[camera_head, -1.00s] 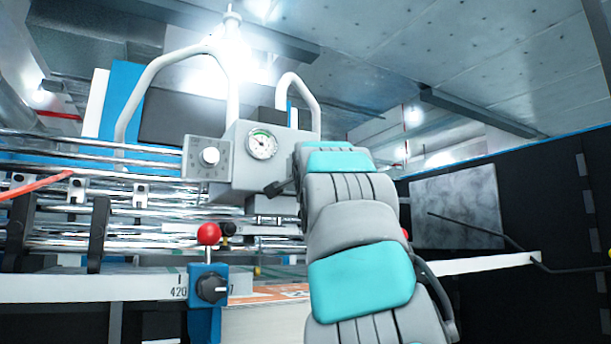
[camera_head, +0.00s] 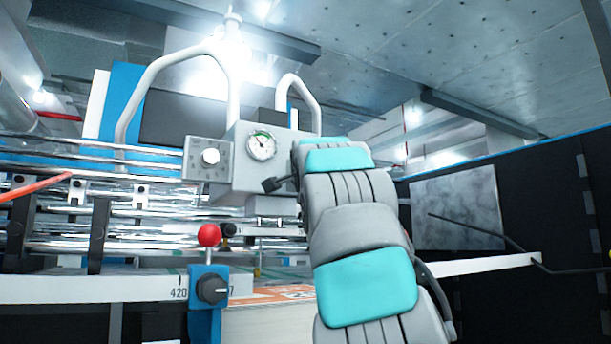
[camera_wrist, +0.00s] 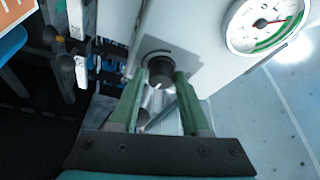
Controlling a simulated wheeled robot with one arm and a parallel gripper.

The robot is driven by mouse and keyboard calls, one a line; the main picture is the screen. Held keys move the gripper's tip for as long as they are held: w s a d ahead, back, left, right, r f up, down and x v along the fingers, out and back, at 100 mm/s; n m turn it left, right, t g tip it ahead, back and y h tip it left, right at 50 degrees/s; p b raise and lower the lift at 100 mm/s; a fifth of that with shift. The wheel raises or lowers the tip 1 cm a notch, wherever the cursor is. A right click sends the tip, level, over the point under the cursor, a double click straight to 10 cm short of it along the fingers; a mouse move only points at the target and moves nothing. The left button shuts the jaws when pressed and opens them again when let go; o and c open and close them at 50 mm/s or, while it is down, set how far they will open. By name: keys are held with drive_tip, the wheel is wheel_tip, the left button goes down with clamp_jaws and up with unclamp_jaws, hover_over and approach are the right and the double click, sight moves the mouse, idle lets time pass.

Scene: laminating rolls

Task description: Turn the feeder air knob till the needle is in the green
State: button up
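In the wrist view a dark round knob (camera_wrist: 160,66) with a pale mark sits on the light panel that also carries the gauge (camera_wrist: 268,22). My gripper (camera_wrist: 160,78) has its two green fingers on either side of this knob, with a small gap showing at the left; firm contact cannot be made out. The gauge has a white face, a green band and a thin reddish needle pointing right; I cannot tell whether its tip lies in the green. In the head view the gauge (camera_head: 262,146) shows on a grey box, while my arm hides the knob and fingers.
A plate with a silver dial knob (camera_head: 210,157) is left of the gauge. A red ball handle (camera_head: 208,235) and a blue block with a black knob (camera_head: 212,289) stand lower down. Chrome rollers (camera_head: 90,150) fill the left; a dark panel (camera_head: 540,210) stands right.

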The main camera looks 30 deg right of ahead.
drive_tip(key=o, duration=0.3)
drive_tip(key=shift+o, duration=0.2)
drive_tip(key=shift+s, duration=0.1)
drive_tip(key=b+v, duration=0.2)
drive_tip(key=v, duration=0.5)
drive_tip(key=shift+s+a, duration=0.15)
drive_tip(key=shift+s, duration=0.1)
